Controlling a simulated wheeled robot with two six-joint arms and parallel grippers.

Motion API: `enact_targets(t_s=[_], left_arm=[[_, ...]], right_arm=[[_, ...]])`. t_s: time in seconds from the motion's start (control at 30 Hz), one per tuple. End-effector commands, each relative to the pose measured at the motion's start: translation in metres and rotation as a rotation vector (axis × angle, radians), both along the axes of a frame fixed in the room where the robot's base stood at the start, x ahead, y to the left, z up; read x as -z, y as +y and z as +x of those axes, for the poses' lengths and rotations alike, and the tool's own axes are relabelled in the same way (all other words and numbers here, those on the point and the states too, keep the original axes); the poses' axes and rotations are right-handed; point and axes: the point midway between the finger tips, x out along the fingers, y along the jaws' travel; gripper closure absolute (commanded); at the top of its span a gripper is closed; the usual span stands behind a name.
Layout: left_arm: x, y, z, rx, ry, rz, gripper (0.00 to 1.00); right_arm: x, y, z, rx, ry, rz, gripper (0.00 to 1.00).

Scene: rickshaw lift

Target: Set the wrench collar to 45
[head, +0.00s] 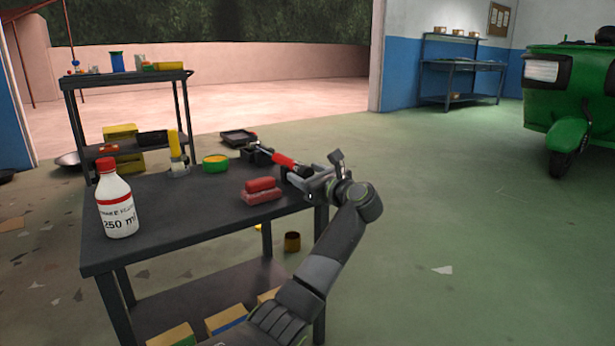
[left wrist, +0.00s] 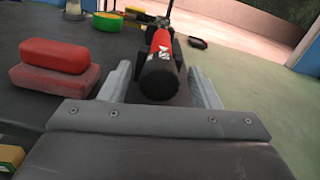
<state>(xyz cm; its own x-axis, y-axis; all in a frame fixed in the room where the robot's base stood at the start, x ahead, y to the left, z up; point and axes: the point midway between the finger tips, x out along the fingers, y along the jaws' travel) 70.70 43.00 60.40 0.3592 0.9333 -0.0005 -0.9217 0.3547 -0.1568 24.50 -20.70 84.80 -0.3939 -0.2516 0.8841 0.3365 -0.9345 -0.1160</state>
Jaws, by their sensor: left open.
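The torque wrench (head: 284,160) lies at the right end of the dark worktable (head: 150,256), its red handle resting in a black holder. In the left wrist view its red handle (left wrist: 162,41) points away from me, and the black collar (left wrist: 160,80) at its near end faces the camera. My left gripper (head: 309,180) is open at this near end. In the left wrist view its two grey fingers stand on either side of the collar, with gaps visible. I cannot read the collar's setting. My right gripper is not in view.
A red block-like object (head: 262,190) lies close left of the wrench. A white bottle (head: 116,200) stands at the table's left, and a green-yellow round item (head: 215,163) sits behind. A shelf (head: 130,80) stands behind left. The floor right of the table is clear up to a green rickshaw (head: 572,100).

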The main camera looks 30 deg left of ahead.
Motion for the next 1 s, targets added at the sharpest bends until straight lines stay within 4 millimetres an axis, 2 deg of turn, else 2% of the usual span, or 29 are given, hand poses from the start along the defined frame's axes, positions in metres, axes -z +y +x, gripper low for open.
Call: enact_targets(t_s=[0.1, 0.43, 0.93, 1.0], left_arm=[[0.000, 0.000, 0.000, 0.000, 0.000, 0.000, 0.46], [0.000, 0.000, 0.000, 0.000, 0.000, 0.000, 0.88], [-0.001, 0.000, 0.000, -0.001, 0.039, 0.015, 0.88], [-0.001, 0.000, 0.000, -0.001, 0.054, 0.021, 0.88]], right_arm=[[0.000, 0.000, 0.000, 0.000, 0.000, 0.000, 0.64], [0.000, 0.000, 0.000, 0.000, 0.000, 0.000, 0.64], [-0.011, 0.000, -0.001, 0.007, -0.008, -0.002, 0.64], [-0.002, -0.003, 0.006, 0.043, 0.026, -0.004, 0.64]])
